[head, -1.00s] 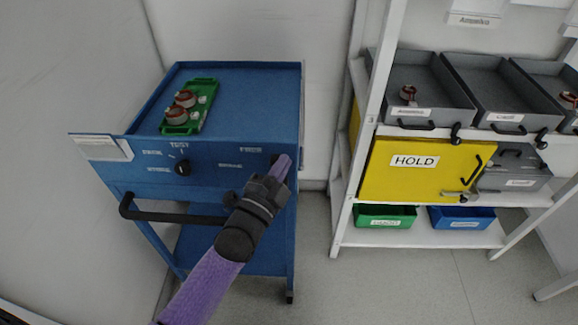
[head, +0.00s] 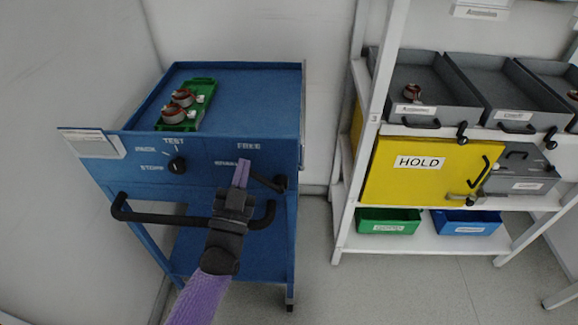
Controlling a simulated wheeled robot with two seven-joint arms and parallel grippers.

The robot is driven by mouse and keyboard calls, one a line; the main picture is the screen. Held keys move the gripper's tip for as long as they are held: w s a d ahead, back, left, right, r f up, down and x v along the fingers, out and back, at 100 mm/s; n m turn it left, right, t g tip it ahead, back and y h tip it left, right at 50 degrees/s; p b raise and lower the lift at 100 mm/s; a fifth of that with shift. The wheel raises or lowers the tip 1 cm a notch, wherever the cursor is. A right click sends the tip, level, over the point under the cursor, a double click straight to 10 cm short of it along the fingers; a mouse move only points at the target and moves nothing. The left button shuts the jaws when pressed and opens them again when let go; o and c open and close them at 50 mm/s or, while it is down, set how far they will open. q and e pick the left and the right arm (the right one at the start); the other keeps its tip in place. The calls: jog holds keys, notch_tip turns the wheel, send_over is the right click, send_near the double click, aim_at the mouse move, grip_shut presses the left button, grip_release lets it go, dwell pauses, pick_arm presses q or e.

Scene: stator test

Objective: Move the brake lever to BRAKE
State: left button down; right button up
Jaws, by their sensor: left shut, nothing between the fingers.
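The blue cart (head: 200,190) has a front panel with the black brake lever (head: 268,182) near its right edge. The lever slants left and slightly up from its thick right end. The word FREE is above and left of it; the BRAKE label lies further left, partly hidden by my fingers. My left gripper (head: 242,168) is shut and empty, its purple fingers pointing up in front of the panel, just left of the lever. I cannot tell whether the fingers touch the lever. My right gripper is out of view.
A black selector knob (head: 177,165) sits on the panel's left, and a black push handle (head: 150,215) runs below. A green tray (head: 203,92) with copper-wound parts is on the cart top. A white shelf rack (head: 372,130) stands right.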

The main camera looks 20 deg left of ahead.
pick_arm(q)
jog(key=shift+s+a+f+n+y, duration=0.1)
jog(key=shift+a+f+n+y, duration=0.15)
jog(key=shift+n+y, duration=0.25)
jog(key=shift+s+a+f+n+y, duration=0.1)
jog(key=shift+a+f+n+y, duration=0.15)
jog(key=shift+n, duration=0.45)
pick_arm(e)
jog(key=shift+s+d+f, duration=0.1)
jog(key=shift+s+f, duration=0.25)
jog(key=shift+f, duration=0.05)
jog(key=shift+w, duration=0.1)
pick_arm(q)
jog(key=shift+w+r, duration=0.1)
jog(key=shift+r, duration=0.25)
jog(key=s+d+f+p, duration=0.1)
jog(key=s+d+p, duration=0.1)
jog(key=s, duration=0.7)
jog(key=shift+d+f+p, duration=0.2)
jog(key=shift+d+p, duration=0.15)
jog(key=shift+p, duration=0.05)
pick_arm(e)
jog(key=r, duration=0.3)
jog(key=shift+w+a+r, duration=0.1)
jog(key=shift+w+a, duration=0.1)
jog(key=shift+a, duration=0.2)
pick_arm(q)
jog(key=shift+s, duration=0.1)
